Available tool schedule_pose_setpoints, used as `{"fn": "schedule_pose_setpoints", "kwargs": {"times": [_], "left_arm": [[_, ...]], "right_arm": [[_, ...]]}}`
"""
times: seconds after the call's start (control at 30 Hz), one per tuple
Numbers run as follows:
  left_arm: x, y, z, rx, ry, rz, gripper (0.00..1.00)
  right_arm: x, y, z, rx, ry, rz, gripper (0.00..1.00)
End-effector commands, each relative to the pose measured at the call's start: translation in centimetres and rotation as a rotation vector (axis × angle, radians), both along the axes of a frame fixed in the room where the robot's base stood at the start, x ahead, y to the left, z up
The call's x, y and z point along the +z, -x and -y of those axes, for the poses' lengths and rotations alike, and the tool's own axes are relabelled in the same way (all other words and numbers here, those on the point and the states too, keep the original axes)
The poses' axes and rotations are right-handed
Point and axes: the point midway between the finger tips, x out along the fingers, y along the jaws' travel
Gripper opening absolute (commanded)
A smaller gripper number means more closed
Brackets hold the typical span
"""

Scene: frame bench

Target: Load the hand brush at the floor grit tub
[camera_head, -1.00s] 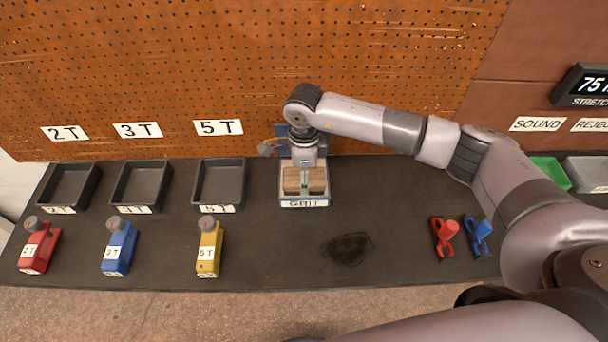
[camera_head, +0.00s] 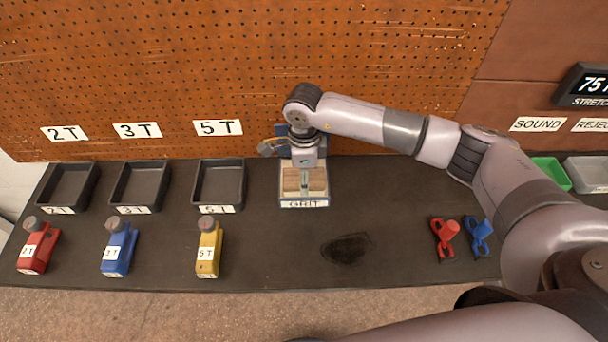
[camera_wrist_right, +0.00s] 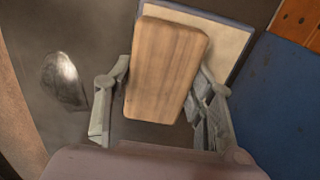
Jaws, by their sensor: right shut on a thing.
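The grit tub (camera_head: 304,203) stands on the bench near the pegboard, with a "GRIT" label on its front and a blue panel behind it. My right gripper (camera_head: 305,178) is over the tub, pointing down. In the right wrist view its two fingers are shut on a wooden block, the hand brush (camera_wrist_right: 165,68), which lies between them over the pale inside of the tub (camera_wrist_right: 238,38). The brush also shows in the head view (camera_head: 318,182). Its underside is hidden, so I cannot tell whether bristles touch grit. My left gripper is not in view.
Dark trays (camera_head: 140,183) labelled 2T, 3T and 5T stand at the back left. Red (camera_head: 38,248), blue (camera_head: 119,248) and yellow (camera_head: 208,250) blocks stand before them. A dark patch (camera_head: 346,248) lies front centre; red (camera_head: 444,238) and blue (camera_head: 478,236) clamp-like pieces are right.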

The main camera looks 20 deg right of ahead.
Motion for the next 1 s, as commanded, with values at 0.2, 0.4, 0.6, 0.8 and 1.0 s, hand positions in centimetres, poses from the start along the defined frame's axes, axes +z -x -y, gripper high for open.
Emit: {"fn": "schedule_pose_setpoints", "kwargs": {"times": [0.2, 0.4, 0.6, 0.8, 1.0], "left_arm": [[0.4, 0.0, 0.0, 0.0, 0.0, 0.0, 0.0], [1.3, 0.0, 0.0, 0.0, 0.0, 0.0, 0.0], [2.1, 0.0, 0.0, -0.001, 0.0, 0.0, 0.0], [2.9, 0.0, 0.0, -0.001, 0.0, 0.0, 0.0], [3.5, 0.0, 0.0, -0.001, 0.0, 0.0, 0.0]], "right_arm": [[0.6, 0.1, 0.0, 0.001, 0.001, -0.003, 0.27], [2.3, 0.1, 0.0, 0.0, 0.001, -0.001, 0.27], [4.0, 0.0, 0.0, 0.0, 0.0, 0.0, 0.27], [5.6, 0.0, 0.0, 0.001, 0.0, -0.001, 0.27], [7.0, 0.0, 0.0, 0.0, 0.0, 0.0, 0.27]]}}
